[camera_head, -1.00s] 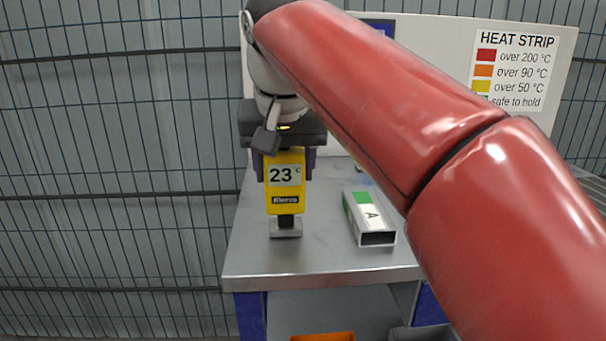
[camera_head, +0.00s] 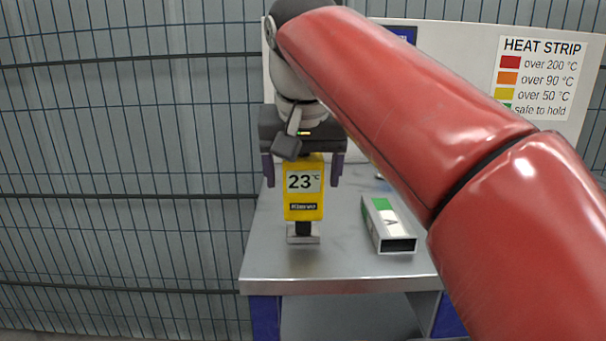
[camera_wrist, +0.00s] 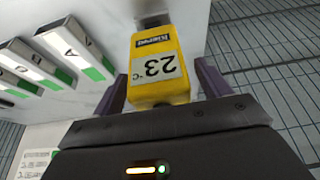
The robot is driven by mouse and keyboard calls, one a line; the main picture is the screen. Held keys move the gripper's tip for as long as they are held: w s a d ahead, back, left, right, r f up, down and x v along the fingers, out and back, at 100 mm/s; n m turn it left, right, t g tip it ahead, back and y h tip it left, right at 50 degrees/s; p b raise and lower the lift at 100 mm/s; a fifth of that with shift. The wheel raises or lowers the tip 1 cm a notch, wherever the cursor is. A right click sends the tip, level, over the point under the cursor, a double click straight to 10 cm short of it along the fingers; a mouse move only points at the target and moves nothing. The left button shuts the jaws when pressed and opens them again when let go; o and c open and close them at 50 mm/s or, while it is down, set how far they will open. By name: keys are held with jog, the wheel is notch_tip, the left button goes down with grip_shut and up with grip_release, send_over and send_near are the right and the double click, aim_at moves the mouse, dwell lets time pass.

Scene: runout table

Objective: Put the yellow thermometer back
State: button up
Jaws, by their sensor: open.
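The yellow thermometer (camera_head: 304,208) stands upright on a small grey metal stand (camera_head: 303,236) near the left front of the table. Its display reads 23 °C. My gripper (camera_head: 303,172) is just above and around its upper part, with the purple fingers apart on either side and a gap visible at each side. In the wrist view the thermometer (camera_wrist: 160,65) sits between the open fingers of my gripper (camera_wrist: 157,88), touching neither as far as I can see.
A metal profile piece (camera_head: 386,224) with a green strip lies on the table (camera_head: 345,262) to the right. The wrist view shows several such pieces (camera_wrist: 68,48) in a row. A heat strip sign (camera_head: 540,78) is on the back panel. Wire fence (camera_head: 120,170) stands at left.

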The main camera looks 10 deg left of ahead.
jog(key=v, duration=0.4)
jog(key=p+v, duration=0.1)
jog(key=v, duration=0.1)
jog(key=shift+w+a+r, duration=0.1)
jog(key=shift+w+a, duration=0.1)
jog(key=shift+a, duration=0.2)
jog(key=shift+v, duration=0.8)
jog(key=shift+s, duration=0.2)
